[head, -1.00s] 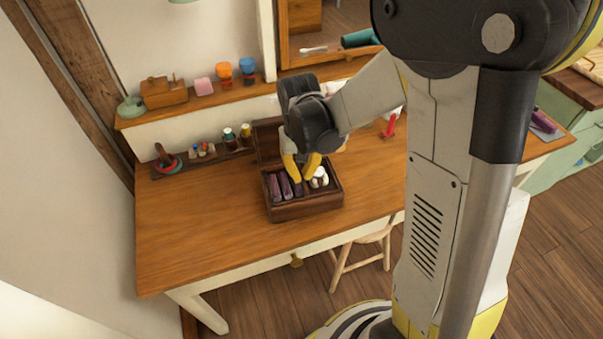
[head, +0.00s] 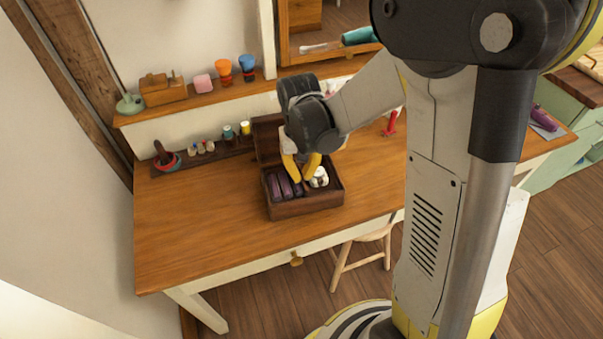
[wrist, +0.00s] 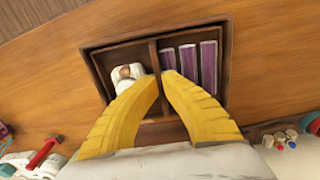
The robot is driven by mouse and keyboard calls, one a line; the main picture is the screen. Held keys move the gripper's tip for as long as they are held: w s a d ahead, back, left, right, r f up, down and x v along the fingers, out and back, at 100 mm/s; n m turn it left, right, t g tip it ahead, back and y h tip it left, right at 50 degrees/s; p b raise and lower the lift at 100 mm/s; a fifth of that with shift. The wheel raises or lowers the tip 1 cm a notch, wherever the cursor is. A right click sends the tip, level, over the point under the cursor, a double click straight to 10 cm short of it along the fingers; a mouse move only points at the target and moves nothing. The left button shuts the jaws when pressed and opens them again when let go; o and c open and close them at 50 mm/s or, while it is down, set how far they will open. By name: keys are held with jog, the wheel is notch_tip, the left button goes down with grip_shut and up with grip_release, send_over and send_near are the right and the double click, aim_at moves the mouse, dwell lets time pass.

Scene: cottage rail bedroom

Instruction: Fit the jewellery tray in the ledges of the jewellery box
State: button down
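The jewellery box (head: 306,207) is dark brown wood and stands on the desk with its lid (head: 266,140) raised at the back. The jewellery tray, seen by its middle divider (wrist: 153,53) in the wrist view, lies within the box outline. One compartment holds several purple rolls (wrist: 188,66), the other a white item (wrist: 127,72). My gripper (head: 302,178) reaches down from above; its yellow fingertips (wrist: 163,75) are close together on either side of the divider, apparently pinching it. Whether the tray sits fully on the ledges is hidden.
A low rack with small bottles (head: 228,132) stands behind the box to the left. The back shelf holds a wooden box (head: 163,91), a pink block (head: 203,83) and two cups. A red item (head: 390,124) stands to the right. The desk's left front (head: 200,240) is clear.

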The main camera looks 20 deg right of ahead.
jog(key=c, duration=1.5)
grip_release()
jog(key=shift+c, duration=0.2)
jog(key=shift+r, duration=0.1)
notch_tip(320, 180, up, 12)
jog(key=shift+a, duration=0.15)
jog(key=shift+s, duration=0.1)
jog(key=s+r+t, duration=0.2)
jog(key=s+t, duration=0.1)
jog(key=s, duration=0.3)
jog(key=s+r+n+t, duration=0.1)
jog(key=s+r+t, duration=0.1)
jog(key=s+t, duration=0.2)
jog(key=shift+s, duration=1.25)
